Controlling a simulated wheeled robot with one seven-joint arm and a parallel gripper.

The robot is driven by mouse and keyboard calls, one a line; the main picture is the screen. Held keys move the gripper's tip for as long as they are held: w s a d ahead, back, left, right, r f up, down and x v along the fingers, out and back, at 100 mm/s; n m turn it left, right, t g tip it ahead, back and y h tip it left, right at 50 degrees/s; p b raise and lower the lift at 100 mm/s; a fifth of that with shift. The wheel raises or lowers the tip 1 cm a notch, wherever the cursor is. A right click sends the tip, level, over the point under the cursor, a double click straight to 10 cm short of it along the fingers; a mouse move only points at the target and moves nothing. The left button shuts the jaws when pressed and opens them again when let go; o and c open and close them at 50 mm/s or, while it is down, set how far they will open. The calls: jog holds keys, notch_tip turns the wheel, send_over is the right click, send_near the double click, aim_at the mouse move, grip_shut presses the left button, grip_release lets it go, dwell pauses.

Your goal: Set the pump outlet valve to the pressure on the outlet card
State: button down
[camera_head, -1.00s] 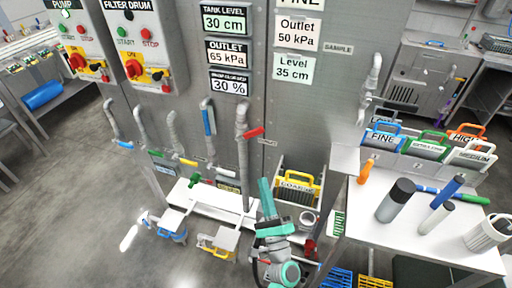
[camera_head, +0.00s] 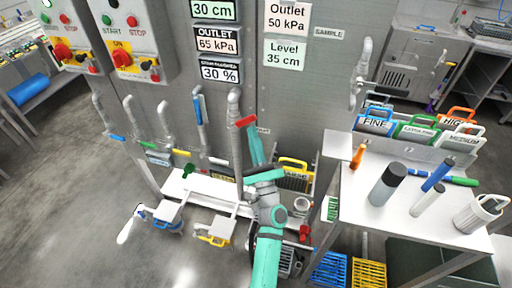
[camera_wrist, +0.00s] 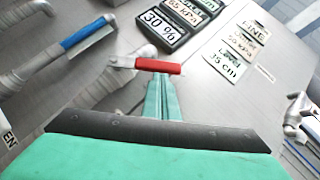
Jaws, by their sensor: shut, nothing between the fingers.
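The outlet card (camera_head: 288,17) on the grey wall reads "Outlet 50 kPa"; it also shows in the wrist view (camera_wrist: 243,46). The outlet display (camera_head: 217,40) reads 65 kPa. A red valve handle (camera_head: 246,121) sits on a grey vertical pipe (camera_head: 236,150); a small label beside it is too small to read. My gripper (camera_head: 255,138) is shut and empty, its fingertips close to the red handle. In the wrist view the closed fingers (camera_wrist: 162,90) point at the red handle (camera_wrist: 158,66), just below it. I cannot tell whether they touch.
A pipe with a blue handle (camera_head: 198,109) stands to the left, with other pipes beyond. A yellow-handled basket (camera_head: 293,175) stands behind my arm. Open floor lies at left.

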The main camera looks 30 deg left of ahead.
jog(key=shift+w+a+r, duration=0.2)
jog(key=shift+s+a+r, duration=0.1)
jog(key=shift+a+r, duration=0.2)
jog(key=shift+r, duration=0.55)
jog(key=shift+s+a+r, duration=0.1)
jog(key=shift+a+r, duration=0.2)
jog(key=shift+r, duration=0.55)
jog(key=shift+f, duration=0.1)
send_near(247, 119)
jog(key=v, duration=0.3)
jog(key=shift+s+d, duration=0.1)
jog(key=shift+s, duration=0.05)
